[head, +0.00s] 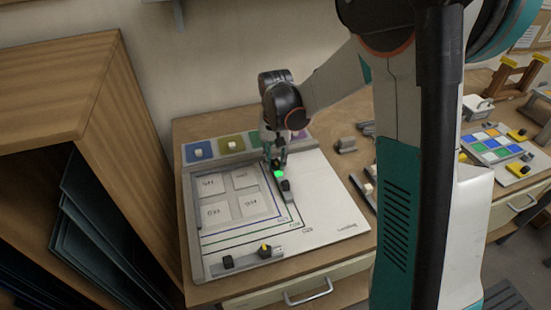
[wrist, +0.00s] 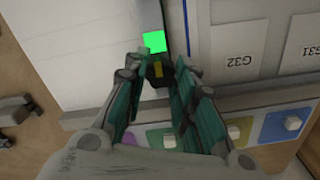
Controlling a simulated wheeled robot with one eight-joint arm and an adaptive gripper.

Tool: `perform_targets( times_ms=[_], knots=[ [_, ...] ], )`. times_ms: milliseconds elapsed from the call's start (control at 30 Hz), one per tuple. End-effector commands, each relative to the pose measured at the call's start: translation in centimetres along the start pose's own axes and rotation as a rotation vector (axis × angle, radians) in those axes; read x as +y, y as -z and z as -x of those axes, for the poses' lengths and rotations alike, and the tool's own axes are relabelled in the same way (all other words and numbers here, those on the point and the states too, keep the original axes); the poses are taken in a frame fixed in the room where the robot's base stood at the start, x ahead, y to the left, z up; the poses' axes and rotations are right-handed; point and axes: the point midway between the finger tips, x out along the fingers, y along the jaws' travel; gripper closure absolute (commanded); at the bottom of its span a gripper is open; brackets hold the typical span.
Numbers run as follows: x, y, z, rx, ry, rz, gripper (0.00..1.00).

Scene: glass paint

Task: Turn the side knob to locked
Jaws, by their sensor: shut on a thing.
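The side knob (wrist: 157,72) is a small dark knob with a yellow mark. In the wrist view it sits between the fingertips of my gripper (wrist: 158,62), which is shut on it. In the head view my gripper (head: 276,163) reaches down to the far end of the short side rail (head: 289,197), and its fingers mostly hide the knob. A bright green square (head: 279,174) shows right beside the fingertips. It also shows in the wrist view (wrist: 154,42), just beyond the knob. No lock marking can be read.
The white board (head: 325,220) carries a frame with several labelled panes (head: 217,213). A front rail (head: 245,262) bears a black block and a yellow-marked knob. Coloured pads (head: 200,152) line the back edge. A wooden shelf (head: 60,85) stands at left. Loose dark parts (head: 346,145) lie right of the board.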

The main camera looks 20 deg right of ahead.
Motion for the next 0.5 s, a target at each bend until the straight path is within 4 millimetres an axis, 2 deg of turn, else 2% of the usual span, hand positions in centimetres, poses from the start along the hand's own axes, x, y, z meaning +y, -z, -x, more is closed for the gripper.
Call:
perform_targets(
  times_ms=[133,167,233,267,500],
  knots=[
    [0.01,-0.09,-0.02,-0.002,0.000,0.000,0.99],
    [0.01,-0.09,-0.02,-0.002,0.000,0.001,0.73],
    [0.01,-0.10,-0.02,-0.002,0.000,0.001,0.57],
    [0.01,-0.10,-0.02,-0.002,0.000,0.001,0.54],
    [0.01,-0.07,-0.02,-0.002,0.000,0.002,0.54]
  ],
)
